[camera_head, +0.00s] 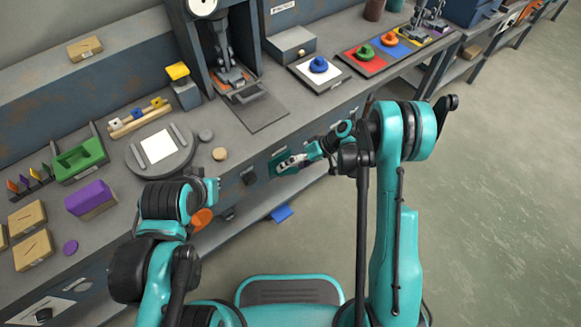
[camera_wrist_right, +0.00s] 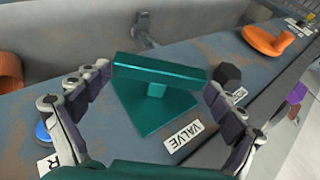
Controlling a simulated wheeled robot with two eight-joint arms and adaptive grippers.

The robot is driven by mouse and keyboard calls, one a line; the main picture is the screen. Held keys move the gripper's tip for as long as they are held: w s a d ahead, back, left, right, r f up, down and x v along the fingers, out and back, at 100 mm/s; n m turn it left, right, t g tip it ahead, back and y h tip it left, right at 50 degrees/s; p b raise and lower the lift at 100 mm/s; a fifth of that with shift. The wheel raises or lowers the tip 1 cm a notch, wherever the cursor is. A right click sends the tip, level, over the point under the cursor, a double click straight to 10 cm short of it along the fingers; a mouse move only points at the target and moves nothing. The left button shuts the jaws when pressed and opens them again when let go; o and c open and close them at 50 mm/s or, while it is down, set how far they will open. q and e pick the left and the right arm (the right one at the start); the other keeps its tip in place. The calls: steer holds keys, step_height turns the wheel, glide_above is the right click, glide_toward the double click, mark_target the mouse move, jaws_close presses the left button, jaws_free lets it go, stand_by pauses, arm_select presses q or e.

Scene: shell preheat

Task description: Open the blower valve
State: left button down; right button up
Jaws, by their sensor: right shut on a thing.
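The blower valve is a teal bar handle (camera_wrist_right: 160,72) on a short stem over a teal square plate (camera_wrist_right: 140,112). A white label reading VALVE (camera_wrist_right: 184,135) is beside it. In the head view the plate (camera_head: 277,161) is on the bench's front face. My right gripper (camera_wrist_right: 157,80) has one finger at each end of the bar and is shut on it lengthwise. In the head view the right gripper (camera_head: 297,160) partly covers the handle. My left gripper (camera_head: 207,190) is above the bench's front edge, away from the valve; its fingers are unclear.
An orange round knob (camera_wrist_right: 270,40) and a black knob (camera_wrist_right: 229,75) are on the same panel. A blue piece (camera_head: 282,213) juts out below the valve. The bench top holds a round plate (camera_head: 136,160), a green tray (camera_head: 92,150) and a purple block (camera_head: 88,197). Floor at right is clear.

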mark_target(294, 169)
steer(key=y, duration=0.1)
steer(key=g+y, duration=0.1)
steer(key=f+m+g+y, duration=0.1)
steer(key=shift+w+d+y, duration=0.25)
steer(key=shift+d+y, duration=0.1)
steer(key=shift+y, duration=0.05)
steer(key=shift+f+m+g+y, duration=0.15)
steer(key=shift+m+g+y, duration=0.2)
steer(key=shift+y, duration=0.5)
steer(key=shift+f+m+g+y, duration=0.15)
steer(key=shift+m+g+y, duration=0.15)
steer(key=shift+y, duration=0.55)
steer(key=o, duration=0.8)
step_height(294, 169, up, 10)
